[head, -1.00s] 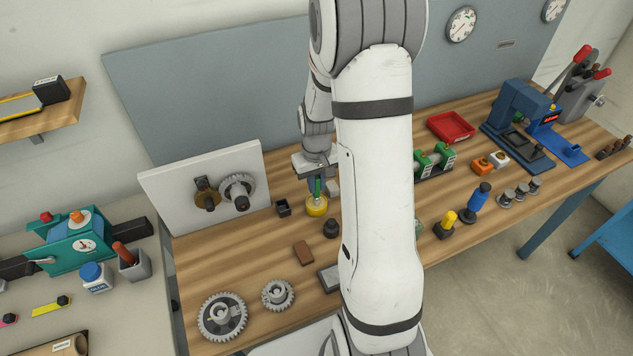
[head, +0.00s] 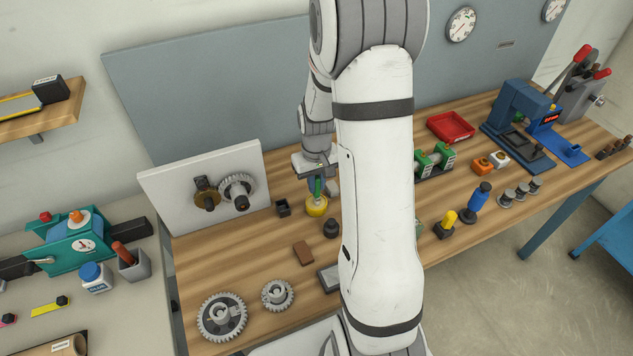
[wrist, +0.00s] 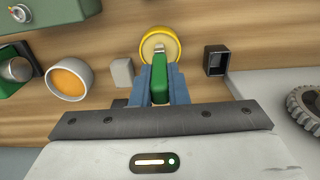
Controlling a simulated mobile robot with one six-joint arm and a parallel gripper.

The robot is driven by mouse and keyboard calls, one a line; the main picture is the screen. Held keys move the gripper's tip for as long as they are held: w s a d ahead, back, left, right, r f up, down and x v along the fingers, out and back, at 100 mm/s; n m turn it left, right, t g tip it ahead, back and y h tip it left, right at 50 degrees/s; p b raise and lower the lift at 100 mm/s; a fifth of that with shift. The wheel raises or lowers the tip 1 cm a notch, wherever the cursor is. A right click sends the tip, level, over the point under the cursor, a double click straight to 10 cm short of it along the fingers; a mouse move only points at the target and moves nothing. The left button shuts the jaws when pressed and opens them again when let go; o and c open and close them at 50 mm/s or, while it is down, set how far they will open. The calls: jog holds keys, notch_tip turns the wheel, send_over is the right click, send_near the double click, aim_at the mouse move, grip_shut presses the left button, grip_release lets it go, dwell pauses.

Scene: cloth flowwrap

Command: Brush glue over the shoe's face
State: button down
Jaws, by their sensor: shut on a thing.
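My gripper (head: 318,178) is shut on a green-handled brush (head: 318,187), which points down at a yellow round pot (head: 316,207). In the wrist view, the gripper (wrist: 160,90) has the green handle (wrist: 160,82) between its blue-grey fingers, with the yellow pot (wrist: 160,46) just beyond them. The brush's tip appears to be at or inside the pot; its bristles are too small to make out clearly. A brown block (head: 303,253) lies flat on the bench nearer the front, and may be the shoe. A grey flat piece (head: 328,277) beside it is partly hidden by my arm.
A small black open box (head: 283,208) stands left of the pot, and a dark knob-like part (head: 331,228) stands in front of it. A small grey block (wrist: 122,71) is beside the pot. Two gears (head: 222,316) (head: 277,295) lie at the front left. A white panel (head: 160,192) stands behind.

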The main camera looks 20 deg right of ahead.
jog(key=shift+s, duration=0.1)
jog(key=shift+r+p, duration=2.25)
jog(key=shift+r, duration=1.25)
jog(key=shift+f, duration=0.1)
